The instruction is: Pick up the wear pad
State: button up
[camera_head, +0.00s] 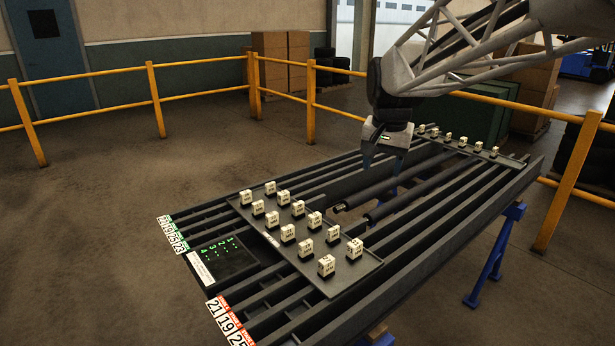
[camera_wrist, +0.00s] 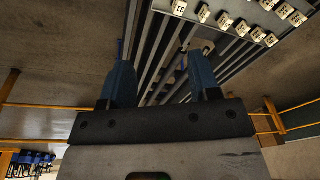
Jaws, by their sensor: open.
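My gripper (camera_head: 383,162) hangs over the middle of the dark slatted fixture, its two blue fingers apart and pointing down. In the wrist view my gripper (camera_wrist: 157,50) is open, with nothing clearly held between the fingers and the slats running behind them. I cannot tell for certain which thing is the wear pad. Small white-topped blocks (camera_head: 288,233) with dark bases and printed marks stand in rows on a dark plate (camera_head: 345,281). Similar blocks (camera_wrist: 224,20) show at the upper right of the wrist view. The gripper is apart from these blocks.
More white blocks (camera_head: 449,137) line a far plate. A dark panel with green digits (camera_head: 222,255) sits at the left end, near red-topped number tags (camera_head: 229,320). Two dark bars lie below my gripper. Yellow railings (camera_head: 312,100) surround the fixture.

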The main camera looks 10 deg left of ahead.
jog(key=w+a+f+m, duration=0.1)
jog(key=w+a, duration=0.4)
jog(key=w, duration=0.4)
jog(key=w+a+f+m, duration=0.1)
jog(key=w+a, duration=0.5)
jog(key=w, duration=0.2)
jog(key=m+g, duration=0.2)
jog(key=m, duration=0.2)
send_over(246, 192)
notch_tip(246, 192, down, 27)
jog(key=shift+w+a+f, duration=0.1)
jog(key=shift+w, duration=0.05)
jog(key=shift+a+f, duration=0.3)
jog(key=shift+f, duration=1.3)
